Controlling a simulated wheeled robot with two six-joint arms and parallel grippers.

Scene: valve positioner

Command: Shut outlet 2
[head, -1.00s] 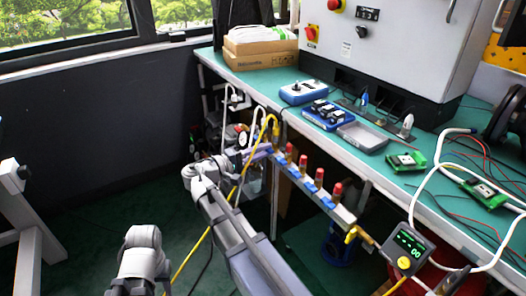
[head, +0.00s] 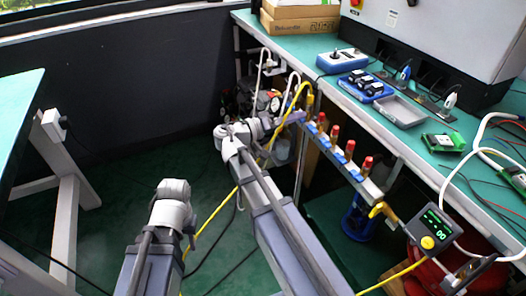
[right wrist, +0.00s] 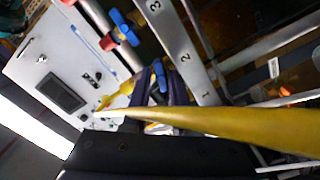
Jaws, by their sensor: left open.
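The manifold (head: 346,168) runs along the bench's front edge with several red-topped outlets (head: 350,150) and blue handles. In the right wrist view the number plate (right wrist: 196,82) reads 3, 2, 1; one blue handle (right wrist: 121,27) is beside 3, another (right wrist: 160,74) beside 2. My right gripper (head: 292,118) is at the manifold's far end. In the right wrist view its dark purple fingers (right wrist: 165,90) stand either side of the handle beside 2; I cannot tell whether they touch it. My left gripper (head: 188,222) is low at left, away from the manifold, its fingers mostly hidden.
A yellow hose (head: 224,203) passes by my right wrist and crosses close in the right wrist view (right wrist: 240,125). A gauge with a lit display (head: 433,228) is at the manifold's near end. The green bench (head: 330,80) holds boxes and trays.

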